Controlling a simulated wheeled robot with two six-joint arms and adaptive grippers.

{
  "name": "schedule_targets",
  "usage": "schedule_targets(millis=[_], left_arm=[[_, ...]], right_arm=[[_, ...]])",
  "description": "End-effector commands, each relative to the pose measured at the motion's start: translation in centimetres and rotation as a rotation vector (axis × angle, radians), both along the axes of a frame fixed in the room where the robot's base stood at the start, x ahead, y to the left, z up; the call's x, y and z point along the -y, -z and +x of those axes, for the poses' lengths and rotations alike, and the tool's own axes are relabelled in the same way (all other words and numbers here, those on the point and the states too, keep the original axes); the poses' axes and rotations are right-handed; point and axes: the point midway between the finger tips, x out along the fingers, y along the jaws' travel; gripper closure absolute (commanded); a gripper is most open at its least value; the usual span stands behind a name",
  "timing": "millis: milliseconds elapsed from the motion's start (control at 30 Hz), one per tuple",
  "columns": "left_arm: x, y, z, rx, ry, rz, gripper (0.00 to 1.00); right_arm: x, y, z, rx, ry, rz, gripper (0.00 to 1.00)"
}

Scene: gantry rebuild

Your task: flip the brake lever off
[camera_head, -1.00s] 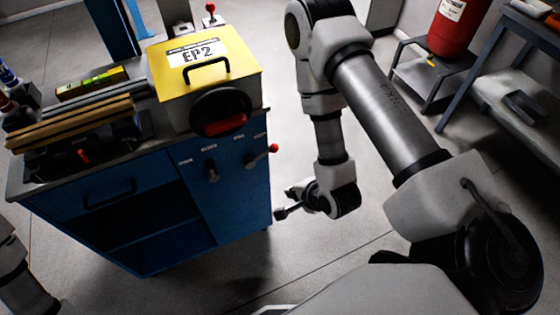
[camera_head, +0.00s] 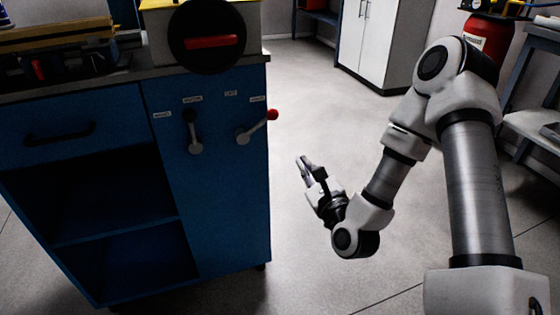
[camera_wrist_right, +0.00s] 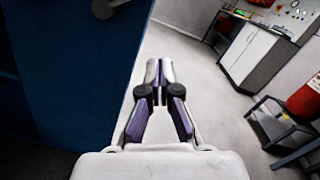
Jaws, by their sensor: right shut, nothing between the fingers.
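On the blue cabinet's front panel (camera_head: 225,190), a lever with a red knob (camera_head: 272,115) slants up to the right from its grey pivot, near the panel's right edge. A second lever (camera_head: 192,130) with a dark knob stands upright to its left. Small labels sit above both, too blurred to read, so I cannot tell for sure which is the brake lever. My right gripper (camera_head: 305,168) is shut and empty, right of and below the red knob, apart from the cabinet. It also shows shut in the right wrist view (camera_wrist_right: 160,75), where neither lever is clearly seen. My left gripper is out of view.
A black round wheel with a red handle (camera_head: 210,42) sits above the panel. The cabinet has a drawer (camera_head: 70,135) and open shelves at left. Floor between the cabinet and my right arm is clear. A white cupboard (camera_head: 375,40) and red cylinder (camera_head: 487,38) stand behind.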

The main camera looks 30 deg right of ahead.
Motion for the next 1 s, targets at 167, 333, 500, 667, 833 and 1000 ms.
schedule_targets(millis=[167, 333, 500, 667, 833, 1000], left_arm=[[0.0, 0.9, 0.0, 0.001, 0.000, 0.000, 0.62], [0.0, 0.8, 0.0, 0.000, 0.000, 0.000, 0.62], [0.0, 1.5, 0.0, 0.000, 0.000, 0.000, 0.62], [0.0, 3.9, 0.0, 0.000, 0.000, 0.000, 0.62], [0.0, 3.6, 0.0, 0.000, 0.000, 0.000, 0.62], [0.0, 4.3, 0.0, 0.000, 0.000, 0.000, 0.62]], right_arm=[[0.0, 0.3, 0.1, 0.015, 0.000, 0.000, 1.00], [0.0, 0.2, 0.1, 0.013, 0.000, -0.001, 1.00], [0.1, 0.4, 0.6, 0.014, 0.000, -0.002, 1.00], [0.5, 0.6, 2.9, 0.020, 0.000, -0.003, 1.00], [1.3, -0.2, 6.5, 0.015, 0.000, -0.006, 1.00], [2.0, -0.5, 10.1, 0.016, 0.000, -0.004, 1.00]])
